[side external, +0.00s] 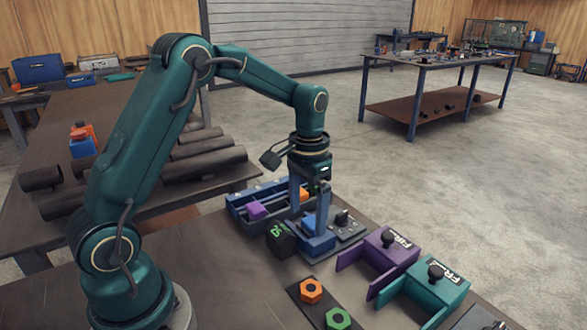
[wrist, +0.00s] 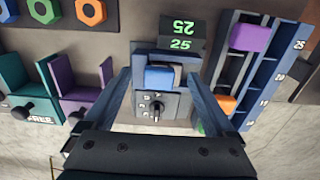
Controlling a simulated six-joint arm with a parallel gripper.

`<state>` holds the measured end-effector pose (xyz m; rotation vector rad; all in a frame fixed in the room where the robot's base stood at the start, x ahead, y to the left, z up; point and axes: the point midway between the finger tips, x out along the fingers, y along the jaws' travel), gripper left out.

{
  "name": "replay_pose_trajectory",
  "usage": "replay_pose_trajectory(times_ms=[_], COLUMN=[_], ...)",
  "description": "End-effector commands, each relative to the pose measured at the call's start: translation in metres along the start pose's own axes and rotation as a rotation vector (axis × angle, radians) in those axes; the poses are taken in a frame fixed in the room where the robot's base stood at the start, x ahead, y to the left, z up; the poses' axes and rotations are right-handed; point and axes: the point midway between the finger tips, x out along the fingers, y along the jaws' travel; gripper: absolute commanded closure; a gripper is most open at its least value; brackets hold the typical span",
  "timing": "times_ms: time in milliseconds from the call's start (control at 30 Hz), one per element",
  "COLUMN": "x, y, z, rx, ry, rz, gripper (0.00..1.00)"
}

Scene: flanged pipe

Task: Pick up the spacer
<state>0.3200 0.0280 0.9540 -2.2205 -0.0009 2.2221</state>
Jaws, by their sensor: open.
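A blue block (wrist: 159,77) sits in a darker blue holder (wrist: 146,57) on a grey panel with a knob. No part is marked as the spacer; this block may be it. My gripper (wrist: 158,80) is open, pointing down, with one finger on each side of the block and holder. In the side view my gripper (side external: 309,222) is low over the blue holder, and its fingers partly hide the block. A purple block (wrist: 250,37) and an orange block (wrist: 226,104) lie in separate slots of a blue tray (wrist: 262,72). Whether the fingers touch the block cannot be told.
A black box (wrist: 181,44) showing a green 25 stands beside the holder. A purple stand (side external: 392,245) and a teal stand (side external: 440,283) with black knobs stand to the right. Orange (side external: 311,290) and green (side external: 338,319) hex rings lie at the front. Dark pipes (side external: 205,167) lie behind.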

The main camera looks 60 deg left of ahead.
Motion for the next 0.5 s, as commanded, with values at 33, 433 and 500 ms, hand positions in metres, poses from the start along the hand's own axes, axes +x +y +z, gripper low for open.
replay_pose_trajectory(times_ms=[33,433,500], x=[0.007,0.023,0.023], y=[0.000,0.000,0.000], z=[0.001,0.000,0.000], rx=[0.000,0.000,0.000], ry=[-0.004,0.001,0.001], rz=[0.001,-0.001,-0.001], gripper=[0.10,0.10,0.14])
